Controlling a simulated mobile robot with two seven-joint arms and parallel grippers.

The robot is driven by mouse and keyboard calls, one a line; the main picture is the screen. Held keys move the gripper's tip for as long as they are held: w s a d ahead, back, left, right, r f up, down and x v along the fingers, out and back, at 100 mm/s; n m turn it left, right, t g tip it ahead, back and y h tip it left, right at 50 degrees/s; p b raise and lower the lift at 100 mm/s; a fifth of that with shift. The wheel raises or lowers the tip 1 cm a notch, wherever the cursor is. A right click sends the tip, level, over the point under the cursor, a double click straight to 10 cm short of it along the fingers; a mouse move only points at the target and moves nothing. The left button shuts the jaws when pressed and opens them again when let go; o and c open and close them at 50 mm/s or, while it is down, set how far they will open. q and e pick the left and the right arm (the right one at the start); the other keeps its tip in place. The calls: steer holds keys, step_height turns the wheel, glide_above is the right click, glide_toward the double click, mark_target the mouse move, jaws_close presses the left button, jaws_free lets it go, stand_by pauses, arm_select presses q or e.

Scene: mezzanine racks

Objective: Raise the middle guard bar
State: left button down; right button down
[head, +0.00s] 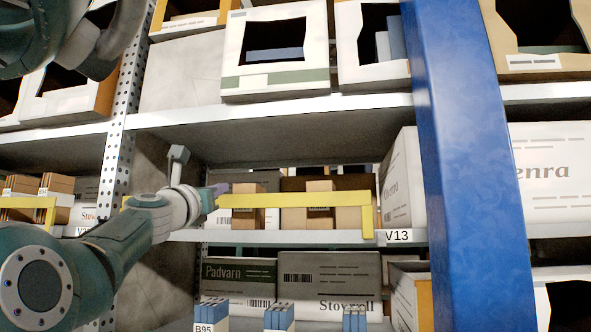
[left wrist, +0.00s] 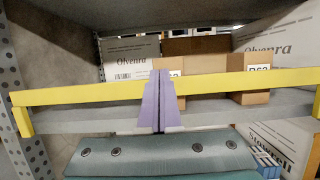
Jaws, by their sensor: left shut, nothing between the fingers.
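The yellow guard bar (head: 300,199) runs level across the front of the middle shelf bay, with its right end bent down to the shelf edge. It also crosses the whole left wrist view (left wrist: 225,85), with a short leg down at each end. My left gripper (head: 219,189) is at the bar's left part in the head view. In the left wrist view its purple fingers (left wrist: 160,90) are shut together with nothing between them, overlapping the bar near its middle. I cannot tell whether they touch it. My right gripper is not in view.
Small brown cartons (head: 320,196) stand behind the bar on the shelf marked V13 (head: 397,236). A perforated upright (head: 113,150) stands left, and a wide blue post (head: 465,160) right. Another yellow bar (head: 28,202) is in the left bay. A shelf (head: 300,118) lies above.

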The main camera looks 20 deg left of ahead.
arm_select(q)
steer(key=s+d+r+p, duration=0.1)
steer(key=s+r, duration=0.6)
steer(key=shift+d+p, duration=0.3)
steer(key=shift+p, duration=0.05)
steer(key=shift+s, duration=0.1)
steer(key=s+d+f+m+g+h, duration=0.1)
steer(key=s+d+f+m+g, duration=0.15)
steer(key=f+m, duration=0.6)
steer(key=s+d+f+m+g+h, duration=0.2)
steer(key=d+f+m+g, duration=0.3)
steer(key=f, duration=0.6)
steer(key=s+d+f+m+g+h, duration=0.1)
steer(key=s+d+f+m, duration=0.2)
steer(key=f+m, duration=0.55)
steer(key=s+d+f+m+g, duration=0.3)
steer(key=s+f+m, duration=0.3)
steer(key=s, duration=0.3)
steer(key=s+d+f+m+g, duration=0.3)
steer(key=s+f+m, duration=0.3)
steer(key=s, duration=0.3)
steer(key=s+d+f+m+g+h, duration=0.1)
steer(key=s+d+f+m+g, duration=0.2)
steer(key=s+f+m, duration=0.3)
steer(key=s+d, duration=0.1)
steer(key=s, duration=0.3)
steer(key=shift+f, duration=0.35)
